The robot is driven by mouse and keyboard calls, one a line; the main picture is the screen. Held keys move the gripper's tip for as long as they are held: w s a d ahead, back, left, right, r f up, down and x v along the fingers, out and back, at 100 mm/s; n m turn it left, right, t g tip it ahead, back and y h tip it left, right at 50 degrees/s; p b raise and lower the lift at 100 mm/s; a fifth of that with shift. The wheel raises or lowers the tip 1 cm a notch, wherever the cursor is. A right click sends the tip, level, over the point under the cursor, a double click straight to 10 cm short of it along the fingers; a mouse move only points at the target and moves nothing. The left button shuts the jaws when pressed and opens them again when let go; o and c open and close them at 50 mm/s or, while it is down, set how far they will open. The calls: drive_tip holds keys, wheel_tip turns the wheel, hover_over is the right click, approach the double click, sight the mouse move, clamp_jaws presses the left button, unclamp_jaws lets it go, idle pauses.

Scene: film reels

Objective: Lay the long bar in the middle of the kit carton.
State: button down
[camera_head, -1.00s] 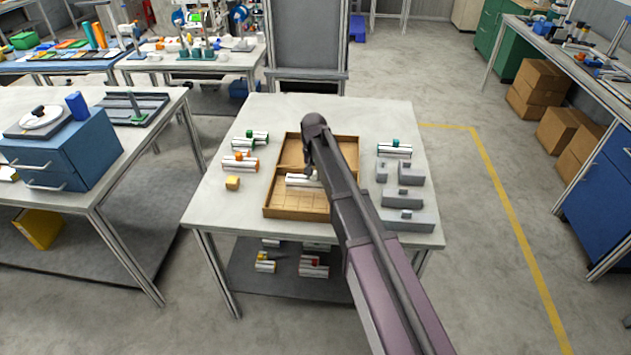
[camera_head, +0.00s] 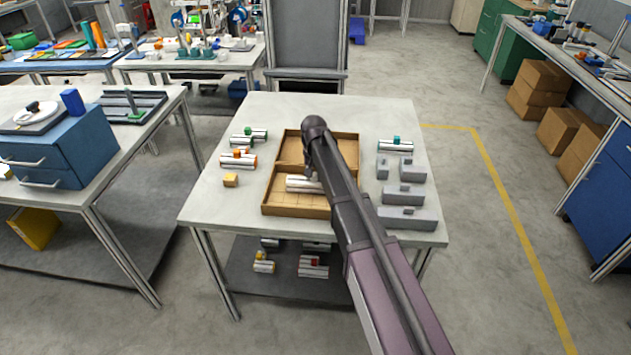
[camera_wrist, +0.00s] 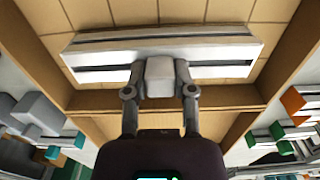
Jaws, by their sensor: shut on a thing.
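The long bar (camera_wrist: 215,55) is a silver-white slotted bar with a pale block (camera_wrist: 160,76) on its middle. My gripper (camera_wrist: 160,82) is shut on that block, one finger on each side. In the head view the bar (camera_head: 302,184) lies crosswise in or just over the front compartment of the kit carton (camera_head: 293,210); whether it touches the floor I cannot tell. The carton is brown and open, with a divider between its front and back compartments. The wrist view shows the carton's gridded floor and its wall (camera_wrist: 225,96). My arm hides the bar's right end in the head view.
An orange block (camera_head: 231,180) and bars with orange (camera_head: 238,160) and green (camera_head: 248,137) blocks lie left of the carton. A bar with a teal block (camera_head: 396,146) and several grey blocks (camera_head: 402,218) stand right. The table's front left (camera_head: 215,207) is clear.

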drive_tip(key=shift+f, duration=0.1)
idle(0.3)
drive_tip(key=shift+f, duration=0.15)
drive_tip(key=shift+c, duration=2.2)
unclamp_jaws()
wheel_tip(320, 180, up, 12)
drive_tip(key=p, duration=1.2)
drive_tip(key=shift+r, duration=0.2)
drive_tip(key=s+d, duration=2.3)
drive_tip(key=s, duration=0.3)
drive_tip(key=shift+d, duration=0.3)
